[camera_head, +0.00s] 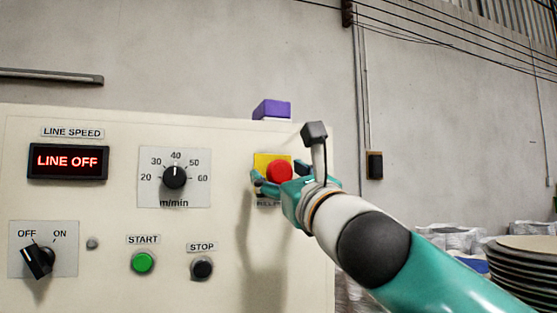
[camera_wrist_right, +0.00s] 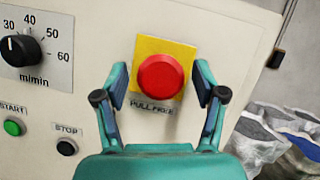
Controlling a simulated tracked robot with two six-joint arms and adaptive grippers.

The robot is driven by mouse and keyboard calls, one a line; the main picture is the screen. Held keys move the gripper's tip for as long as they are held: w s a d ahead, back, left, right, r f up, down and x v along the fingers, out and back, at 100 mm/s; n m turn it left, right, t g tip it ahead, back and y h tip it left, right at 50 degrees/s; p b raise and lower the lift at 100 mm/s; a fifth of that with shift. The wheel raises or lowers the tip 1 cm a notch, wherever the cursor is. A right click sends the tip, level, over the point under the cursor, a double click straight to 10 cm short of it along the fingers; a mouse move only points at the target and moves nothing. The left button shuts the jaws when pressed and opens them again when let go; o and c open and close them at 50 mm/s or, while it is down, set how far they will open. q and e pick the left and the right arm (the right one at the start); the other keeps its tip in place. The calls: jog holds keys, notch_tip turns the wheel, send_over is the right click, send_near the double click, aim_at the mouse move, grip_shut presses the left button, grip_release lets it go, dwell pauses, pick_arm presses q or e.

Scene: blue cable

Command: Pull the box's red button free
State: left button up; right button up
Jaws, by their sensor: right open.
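The red button (camera_head: 279,173) is a round mushroom knob on a yellow plate (camera_head: 261,161) at the right side of the cream control box (camera_head: 110,215). In the right wrist view the red button (camera_wrist_right: 162,76) sits between the two fingers of my right gripper (camera_wrist_right: 163,88), with a visible gap on each side. My right gripper (camera_head: 277,184) is open in front of the button. A label under the button is partly hidden by the gripper in the head view. My left gripper is in neither view.
The box front also carries a speed dial (camera_head: 174,176), a "LINE OFF" display (camera_head: 67,161), an off/on switch (camera_head: 38,261), a green start button (camera_head: 143,262) and a black stop button (camera_head: 202,267). A purple block (camera_head: 272,109) sits on top. Stacked plates (camera_head: 522,270) stand at right.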

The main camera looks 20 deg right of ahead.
jog(key=shift+w+r, duration=0.2)
jog(key=shift+w, duration=0.3)
grip_shut()
